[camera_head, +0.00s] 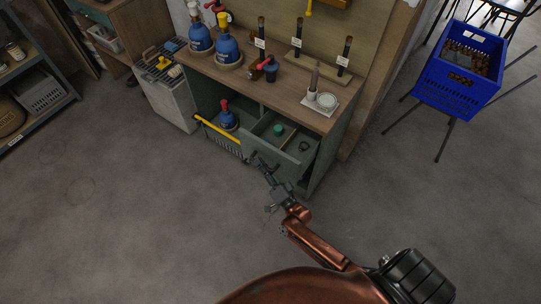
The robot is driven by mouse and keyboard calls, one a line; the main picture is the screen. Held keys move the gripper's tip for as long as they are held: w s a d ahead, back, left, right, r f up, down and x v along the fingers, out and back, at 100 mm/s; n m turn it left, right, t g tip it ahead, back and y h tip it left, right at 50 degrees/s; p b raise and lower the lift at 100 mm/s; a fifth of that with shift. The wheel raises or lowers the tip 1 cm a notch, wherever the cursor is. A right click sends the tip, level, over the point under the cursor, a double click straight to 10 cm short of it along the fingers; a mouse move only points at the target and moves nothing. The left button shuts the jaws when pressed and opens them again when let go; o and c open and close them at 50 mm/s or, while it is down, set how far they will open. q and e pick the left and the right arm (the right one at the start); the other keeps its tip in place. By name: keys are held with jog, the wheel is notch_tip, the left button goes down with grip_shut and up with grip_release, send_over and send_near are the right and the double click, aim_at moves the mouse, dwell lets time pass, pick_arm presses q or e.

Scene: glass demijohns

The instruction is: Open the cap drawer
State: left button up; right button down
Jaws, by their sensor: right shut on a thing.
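The cap drawer (293,167) is a green drawer in the right half of the green cabinet (327,155). It stands pulled out, and its inside shows from above, with a small teal thing and a dark ring in it. My right gripper (257,164) is at the left part of the drawer's front, shut on what seems to be its handle. The handle itself is hidden by the fingers. My left gripper is not in view.
The wooden worktop (285,98) holds blue demijohns (228,51), bottles and dark upright tubes. A yellow bar (218,132) and a blue demijohn are in the cabinet's left bay. A blue crate (460,70) stands at the right. The floor in front is clear.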

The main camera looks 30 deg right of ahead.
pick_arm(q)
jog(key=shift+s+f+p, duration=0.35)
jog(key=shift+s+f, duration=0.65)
pick_arm(e)
jog(key=shift+s+a+f, duration=0.1)
jog(key=shift+s+a, duration=0.25)
jog(key=shift+a, duration=0.35)
jog(key=shift+s+a, duration=0.3)
jog(key=shift+a, duration=0.4)
jog(key=c, duration=2)
grip_release()
jog(key=shift+o, duration=0.2)
jog(key=v, duration=1.1)
jog(key=shift+s, duration=0.45)
jog(key=shift+f, duration=0.1)
